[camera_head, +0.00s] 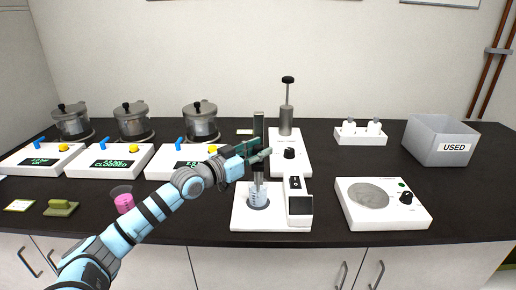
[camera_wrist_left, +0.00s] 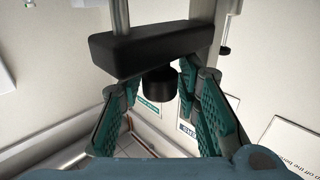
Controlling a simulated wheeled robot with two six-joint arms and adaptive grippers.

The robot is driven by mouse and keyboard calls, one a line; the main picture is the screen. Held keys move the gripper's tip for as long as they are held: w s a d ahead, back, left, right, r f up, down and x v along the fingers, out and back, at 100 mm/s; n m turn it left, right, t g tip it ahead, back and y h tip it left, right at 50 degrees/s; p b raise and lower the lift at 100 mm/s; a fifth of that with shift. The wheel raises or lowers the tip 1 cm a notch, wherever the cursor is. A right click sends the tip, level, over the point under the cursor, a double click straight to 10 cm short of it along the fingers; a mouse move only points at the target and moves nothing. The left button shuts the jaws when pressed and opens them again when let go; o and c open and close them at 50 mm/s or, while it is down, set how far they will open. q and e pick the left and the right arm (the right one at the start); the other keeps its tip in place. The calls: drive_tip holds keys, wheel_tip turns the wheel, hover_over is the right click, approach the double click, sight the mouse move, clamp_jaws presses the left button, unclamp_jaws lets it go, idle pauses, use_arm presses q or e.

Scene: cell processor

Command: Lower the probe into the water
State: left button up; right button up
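The glass beaker (camera_head: 258,200) with clear liquid stands on a white base plate (camera_head: 240,219) near the middle of the bench. A thin probe (camera_head: 258,178) shows just above or within the beaker; I cannot tell whether its tip touches the liquid. My left gripper (camera_head: 264,146) is above the beaker and partly hides the probe's upper part. In the left wrist view, its teal fingers (camera_wrist_left: 165,112) are spread on both sides of a short black cylinder (camera_wrist_left: 158,87) under a black crossbar (camera_wrist_left: 145,46), with gaps visible. My right gripper is out of view.
A metal cylinder with a black plunger (camera_head: 286,118) stands behind the beaker. Pots line the left back. A pink-filled beaker (camera_head: 124,204) stands left, near my arm.

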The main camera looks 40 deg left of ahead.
use_arm(q)
drive_tip(key=shift+o, duration=0.9)
drive_tip(key=shift+r, duration=0.1)
drive_tip(key=shift+r, duration=0.1)
wheel_tip(320, 180, up, 10)
drive_tip(key=shift+f, duration=0.1)
